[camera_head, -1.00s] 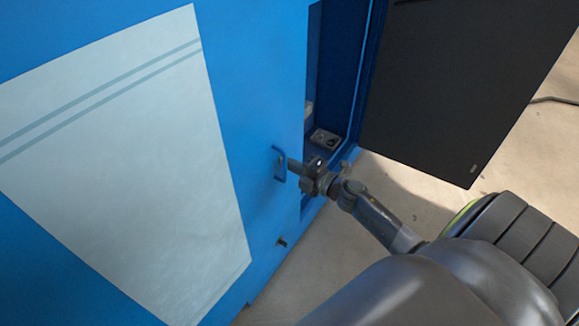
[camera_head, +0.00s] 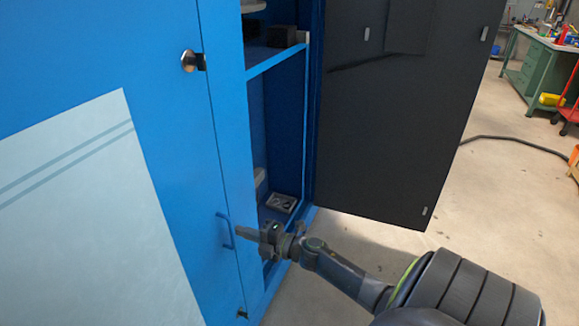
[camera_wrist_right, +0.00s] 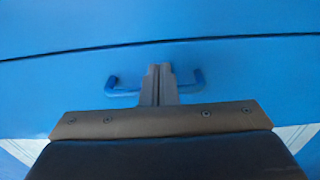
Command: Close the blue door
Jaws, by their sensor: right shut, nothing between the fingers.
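The blue door (camera_head: 165,110) with a pale panel fills the left of the head view. Its edge shows only a thin seam against the blue strip beside it, so it looks nearly flush. A blue bar handle (camera_head: 223,231) sits low near that edge; in the wrist view the handle (camera_wrist_right: 125,90) lies crosswise. My right gripper (camera_head: 240,232) is shut and empty, its tips at the handle. In the wrist view the fingers (camera_wrist_right: 158,78) cover the handle's middle; I cannot tell whether they touch it. My left gripper is not in view.
Right of the strip, the blue cabinet's shelved interior (camera_head: 275,130) is open. A large dark panel (camera_head: 385,120) stands open to its right. A metal knob (camera_head: 190,61) is above the handle. A green workbench (camera_head: 535,70) and a black cable stand farther right on bare floor.

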